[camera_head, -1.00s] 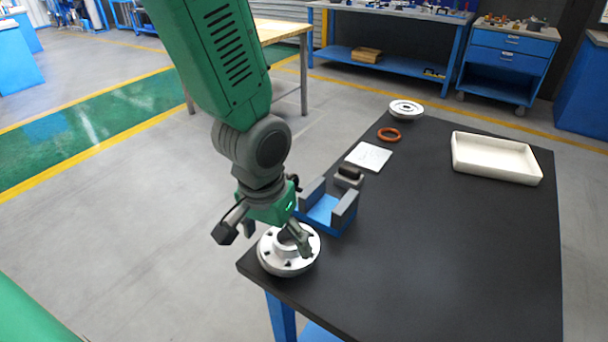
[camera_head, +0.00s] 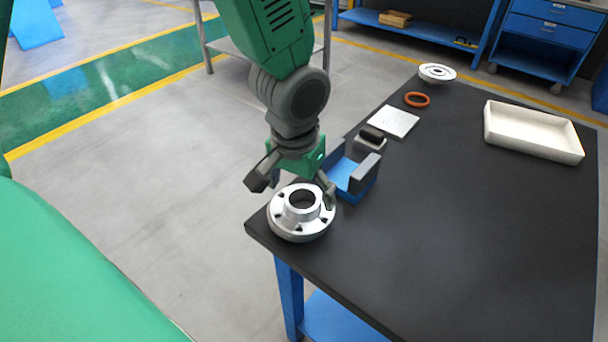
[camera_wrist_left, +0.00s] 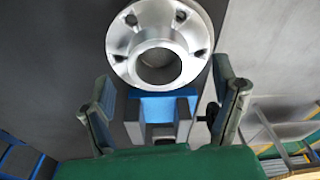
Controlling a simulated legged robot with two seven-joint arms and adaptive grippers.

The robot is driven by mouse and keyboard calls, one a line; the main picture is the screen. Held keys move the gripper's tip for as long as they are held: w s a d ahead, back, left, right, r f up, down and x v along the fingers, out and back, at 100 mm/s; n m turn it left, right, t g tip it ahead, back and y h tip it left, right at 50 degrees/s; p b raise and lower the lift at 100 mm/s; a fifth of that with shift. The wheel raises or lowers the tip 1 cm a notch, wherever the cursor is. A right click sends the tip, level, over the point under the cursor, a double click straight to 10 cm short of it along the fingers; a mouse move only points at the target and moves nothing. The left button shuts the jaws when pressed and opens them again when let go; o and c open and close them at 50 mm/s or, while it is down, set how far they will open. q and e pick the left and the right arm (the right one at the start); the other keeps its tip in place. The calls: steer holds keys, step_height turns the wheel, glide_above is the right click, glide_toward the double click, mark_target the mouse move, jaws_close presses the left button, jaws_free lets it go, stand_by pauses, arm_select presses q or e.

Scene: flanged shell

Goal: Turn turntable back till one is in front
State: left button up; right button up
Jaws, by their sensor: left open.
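A silver flanged shell (camera_head: 301,212) with a raised hollow hub and several dark holes in its flange sits at the near left corner of the black table. Any turntable under it cannot be told apart from the shell's round lower rim. My left gripper (camera_head: 293,187) is open and empty at the shell's far side, its fingers spread wide. In the left wrist view the shell (camera_wrist_left: 160,62) lies beyond the open fingers of the left gripper (camera_wrist_left: 164,98), not between them. I cannot tell whether a finger touches the rim. My right gripper is not in view.
A blue cradle with grey side walls (camera_head: 352,175) stands just behind the shell. Farther back are a small dark-topped block (camera_head: 370,140), a white plate (camera_head: 394,121), an orange ring (camera_head: 417,100) and another silver flange (camera_head: 437,73). A white tray (camera_head: 532,132) stands right. The table's (camera_head: 455,240) near right is clear.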

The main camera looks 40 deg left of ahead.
mark_target(303, 208)
arm_select(q)
steer(key=shift+w+a+f, duration=0.1)
steer(key=shift+a+f, duration=0.05)
steer(key=shift+f, duration=0.45)
steer(key=shift+a+f, duration=0.1)
steer(key=shift+f, duration=0.5)
steer(key=shift+f+b, duration=0.25)
steer(key=shift+b, duration=0.05)
steer(key=shift+w+d, duration=0.1)
steer(key=shift+d, duration=0.4)
steer(key=shift+a, duration=0.1)
steer(key=c, duration=1.3)
steer(key=shift+a, duration=0.15)
steer(key=c, duration=0.5)
steer(key=shift+s+f+m+h+p, duration=0.1)
steer(key=shift+s+m+h+p, duration=0.05)
steer(key=shift+m+p, duration=0.85)
steer(key=shift+s+m+h+p, duration=0.15)
steer(key=shift+m+p, duration=0.6)
steer(key=shift+m, duration=0.45)
steer(key=shift+s+m+h+p, duration=0.15)
steer(key=shift+m+h+p, duration=0.15)
steer(key=shift+m+p, duration=1.9)
steer(key=o, duration=1.7)
steer(key=shift+f+m+b, duration=0.1)
steer(key=shift+m+b, duration=0.2)
steer(key=shift+o, duration=0.4)
steer(key=shift+w, duration=0.25)
